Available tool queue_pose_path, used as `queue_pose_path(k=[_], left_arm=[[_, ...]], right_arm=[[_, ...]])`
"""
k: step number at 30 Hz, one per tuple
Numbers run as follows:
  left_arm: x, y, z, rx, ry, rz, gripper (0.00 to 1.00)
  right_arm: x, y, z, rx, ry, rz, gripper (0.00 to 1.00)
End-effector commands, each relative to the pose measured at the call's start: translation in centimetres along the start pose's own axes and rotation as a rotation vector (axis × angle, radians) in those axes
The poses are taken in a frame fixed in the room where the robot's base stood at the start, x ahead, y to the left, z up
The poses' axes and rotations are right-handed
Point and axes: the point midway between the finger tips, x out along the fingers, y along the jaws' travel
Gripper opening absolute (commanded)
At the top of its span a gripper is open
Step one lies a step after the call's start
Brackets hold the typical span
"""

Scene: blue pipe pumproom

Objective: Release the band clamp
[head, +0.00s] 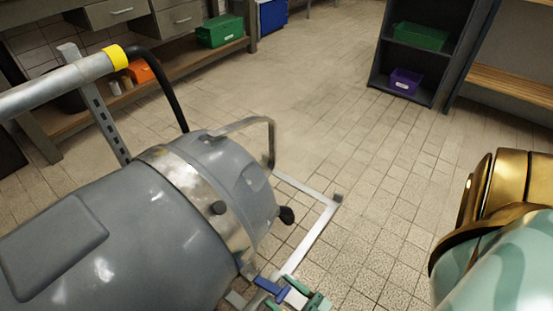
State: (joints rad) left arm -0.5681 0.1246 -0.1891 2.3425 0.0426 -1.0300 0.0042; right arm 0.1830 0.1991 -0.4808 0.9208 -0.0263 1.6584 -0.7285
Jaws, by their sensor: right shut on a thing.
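The band clamp (204,195) is a shiny metal band around a large grey drum-shaped body (120,240). It has a dark round knob on its face, and its lower end runs down towards the bottom edge of the head view. There my right gripper (291,293), with one blue and one green finger, is shut on a small pale metal piece that looks like the clamp's lever. The picture's edge cuts this spot off, so the lever's joint with the band is hidden. My left gripper is not in view.
A bent metal handle (270,142) and a black knob (287,215) stick out from the drum's end. A metal floor frame (318,232) lies beyond it. A pipe with a yellow collar (116,57) is at upper left. The tiled floor ahead is free.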

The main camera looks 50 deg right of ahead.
Motion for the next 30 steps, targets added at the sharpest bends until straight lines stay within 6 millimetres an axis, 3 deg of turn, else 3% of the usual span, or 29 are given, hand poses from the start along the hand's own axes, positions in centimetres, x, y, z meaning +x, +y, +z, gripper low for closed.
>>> queue_pose_path(k=[10,27,28,30], left_arm=[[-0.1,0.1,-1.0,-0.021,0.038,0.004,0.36],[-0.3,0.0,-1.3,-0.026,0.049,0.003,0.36],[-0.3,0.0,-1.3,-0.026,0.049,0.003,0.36],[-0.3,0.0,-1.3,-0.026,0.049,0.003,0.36]], right_arm=[[-0.4,-0.1,0.8,-0.005,0.105,-0.003,0.17],[-0.3,-0.1,0.7,-0.005,0.135,-0.001,0.17],[-0.3,-0.1,0.7,-0.005,0.135,-0.001,0.60],[-0.3,0.0,0.7,-0.005,0.135,-0.001,0.76]])
